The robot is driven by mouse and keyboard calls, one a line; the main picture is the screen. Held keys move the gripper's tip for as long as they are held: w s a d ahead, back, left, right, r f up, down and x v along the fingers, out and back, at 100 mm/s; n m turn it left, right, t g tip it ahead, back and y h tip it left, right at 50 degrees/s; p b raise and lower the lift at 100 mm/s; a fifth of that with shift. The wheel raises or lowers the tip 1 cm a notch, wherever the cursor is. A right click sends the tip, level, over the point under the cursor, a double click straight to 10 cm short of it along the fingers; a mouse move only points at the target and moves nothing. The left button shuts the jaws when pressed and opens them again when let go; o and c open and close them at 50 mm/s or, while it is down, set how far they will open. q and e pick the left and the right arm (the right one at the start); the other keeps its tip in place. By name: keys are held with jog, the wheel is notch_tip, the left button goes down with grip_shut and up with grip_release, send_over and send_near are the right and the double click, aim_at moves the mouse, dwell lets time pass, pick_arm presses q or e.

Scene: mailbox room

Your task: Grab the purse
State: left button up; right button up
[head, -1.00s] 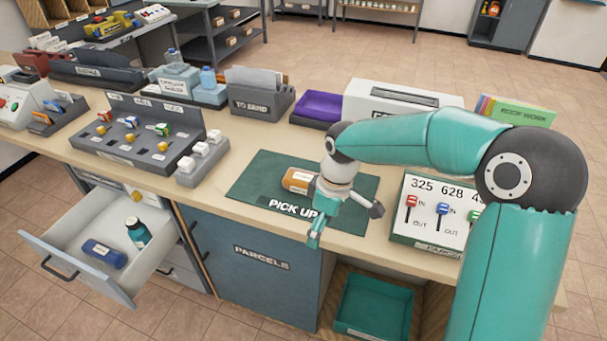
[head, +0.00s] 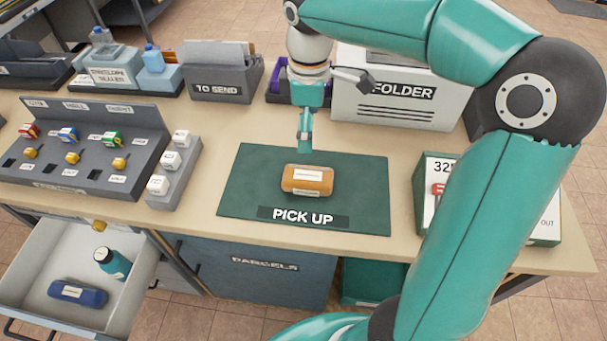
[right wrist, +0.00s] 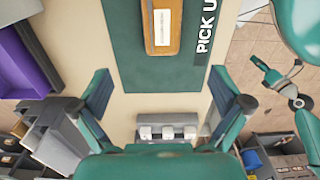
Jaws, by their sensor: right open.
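The purse, an orange-brown rounded case (head: 307,180) with a pale label, lies on the dark green PICK UP mat (head: 240,190). It also shows at the top of the right wrist view (right wrist: 162,25), partly cut off. My right gripper (head: 305,132) is over the far edge of the mat, behind and a little left of the purse, pointing down. In the right wrist view its two fingers (right wrist: 163,92) are spread apart with nothing between them. What looks like my left gripper (right wrist: 278,78) shows small at the right of that view, its jaws unclear.
Left of the mat stand white button blocks (head: 170,160) and a grey switch panel (head: 85,150). Behind are the TO SEND box (head: 222,85) and FOLDER box (head: 400,105). A numbered box (head: 430,170) stands right. An open drawer (head: 40,255) holds a bottle and blue case.

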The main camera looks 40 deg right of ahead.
send_over(310, 176)
jog(key=f, duration=0.9)
jog(key=shift+w+d+b, duration=0.15)
jog(key=shift+d+b, duration=0.15)
jog(key=shift+a+f, duration=0.15)
jog(key=shift+f, duration=1.2)
jog(key=shift+a+f, duration=0.1)
jog(key=shift+f, duration=1.2)
jog(key=c, duration=1.2)
jog(key=shift+c, duration=0.5)
jog(key=shift+r, duration=0.15)
